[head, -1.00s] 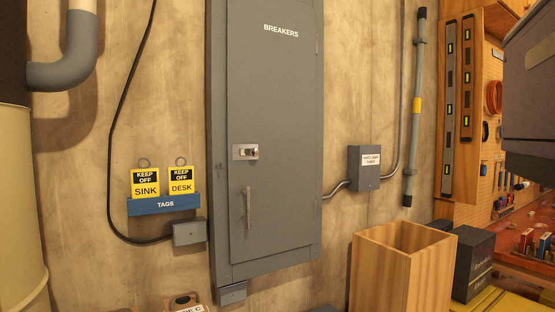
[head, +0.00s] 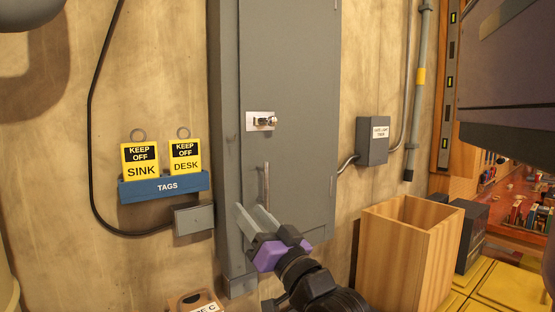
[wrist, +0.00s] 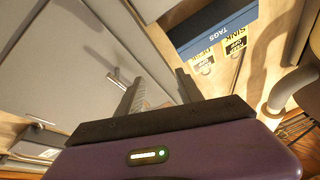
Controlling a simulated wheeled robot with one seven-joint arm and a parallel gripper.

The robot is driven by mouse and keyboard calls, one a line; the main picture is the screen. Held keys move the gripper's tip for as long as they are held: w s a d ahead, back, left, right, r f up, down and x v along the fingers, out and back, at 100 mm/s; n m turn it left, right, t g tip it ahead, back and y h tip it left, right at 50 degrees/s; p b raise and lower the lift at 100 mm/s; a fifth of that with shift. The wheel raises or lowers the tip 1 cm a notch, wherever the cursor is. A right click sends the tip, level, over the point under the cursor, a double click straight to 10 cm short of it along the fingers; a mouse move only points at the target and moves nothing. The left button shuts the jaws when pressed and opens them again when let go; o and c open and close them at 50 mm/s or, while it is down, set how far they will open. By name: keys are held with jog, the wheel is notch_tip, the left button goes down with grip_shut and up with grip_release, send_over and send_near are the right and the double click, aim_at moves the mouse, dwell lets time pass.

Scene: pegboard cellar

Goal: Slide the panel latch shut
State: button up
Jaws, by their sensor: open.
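The panel latch (head: 261,121) is a small bright metal plate with a dark knob, on the left part of the grey breaker panel door (head: 300,80). Whether its slide is engaged is too small to tell. A vertical bar handle (head: 266,183) is below it. My gripper (head: 256,210) is open and empty, with two grey fingers in front of the lower left of the panel, below the latch and apart from it. In the wrist view, the open fingers (wrist: 160,85) show with the grey door (wrist: 60,50) to their left. I cannot clearly make out the latch there.
A blue tag rack (head: 140,190) with two yellow tags hangs left of the panel. A black cable (head: 90,150) runs down to a grey box (head: 194,218). A timer box (head: 372,140) is right of the panel, above an open wooden box (head: 385,225). The wall around the latch is clear.

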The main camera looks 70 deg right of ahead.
aim_at(274, 122)
jog(key=s+d+r+n, duration=0.2)
jog(key=s+d+r, duration=0.2)
jog(key=r, duration=0.3)
jog(key=s+d+r+n, duration=0.2)
jog(key=s+d+r, duration=0.1)
jog(key=r, duration=0.5)
jog(key=shift+h, duration=0.3)
jog(key=p+x, duration=0.2)
jog(key=x, duration=0.5)
jog(key=shift+w+d+r, duration=0.1)
jog(key=shift+w+d, duration=0.1)
jog(key=shift+d, duration=0.15)
jog(key=shift+c, duration=0.4)
grip_shut()
